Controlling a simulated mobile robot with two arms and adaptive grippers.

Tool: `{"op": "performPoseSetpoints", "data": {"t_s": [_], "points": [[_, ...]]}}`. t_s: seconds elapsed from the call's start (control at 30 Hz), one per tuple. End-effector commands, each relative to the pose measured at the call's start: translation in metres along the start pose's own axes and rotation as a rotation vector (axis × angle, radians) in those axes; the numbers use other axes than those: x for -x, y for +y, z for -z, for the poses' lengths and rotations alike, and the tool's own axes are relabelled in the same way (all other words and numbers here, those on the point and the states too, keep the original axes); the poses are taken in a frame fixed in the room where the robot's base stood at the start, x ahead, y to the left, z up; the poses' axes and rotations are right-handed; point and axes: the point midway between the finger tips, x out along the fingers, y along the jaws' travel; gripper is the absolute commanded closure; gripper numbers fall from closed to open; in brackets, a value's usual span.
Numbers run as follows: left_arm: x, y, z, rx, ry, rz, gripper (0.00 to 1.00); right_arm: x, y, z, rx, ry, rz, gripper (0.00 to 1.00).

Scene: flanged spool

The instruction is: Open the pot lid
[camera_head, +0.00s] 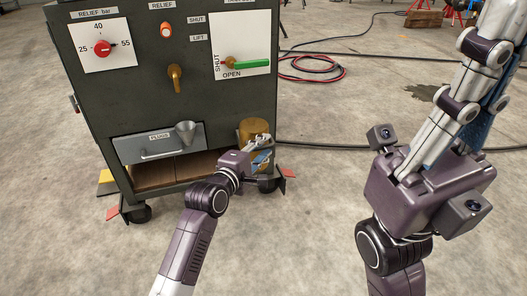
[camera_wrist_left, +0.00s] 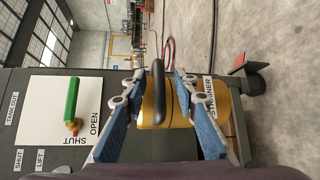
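A brass-coloured cylindrical pot (camera_head: 254,127) is at the lower right front of the grey cabinet, partly hidden by my left gripper. In the left wrist view, the pot (camera_wrist_left: 150,112) carries a dark bar handle (camera_wrist_left: 158,88), and a STRAINER label (camera_wrist_left: 210,98) is beside it. My left gripper (camera_head: 262,158) is at the pot. In the left wrist view its blue-padded fingers (camera_wrist_left: 160,82) are spread on either side of the handle, with gaps showing. My right gripper (camera_head: 465,110) is raised at the right, far from the pot; its fingertips are not clearly shown.
The cabinet (camera_head: 185,105) has a red relief knob (camera_head: 102,48), a brass tap (camera_head: 175,78), a green lever (camera_head: 250,64) and a PLUGS drawer (camera_head: 150,150) with a grey funnel (camera_head: 186,132). Hoses (camera_head: 310,70) lie on the floor behind. Floor in front is clear.

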Motion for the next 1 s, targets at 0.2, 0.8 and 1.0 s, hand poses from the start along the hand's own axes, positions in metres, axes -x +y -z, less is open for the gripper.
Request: {"op": "performPoseSetpoints", "data": {"t_s": [0.2, 0.8, 1.0], "points": [[-0.0015, 0.0005, -0.0002, 0.0, 0.0, 0.0, 0.73, -0.0009, -0.0001, 0.0001, 0.0, 0.001, 0.001, 1.0], [-0.0012, -0.0005, -0.0002, -0.001, 0.0, 0.002, 1.0, -0.0006, -0.0003, -0.0001, 0.0, 0.001, 0.001, 1.0], [-0.001, 0.0008, -0.0004, 0.002, 0.0, 0.005, 1.0, -0.0036, 0.0001, 0.0004, 0.0, 0.004, 0.0, 1.0]]}}
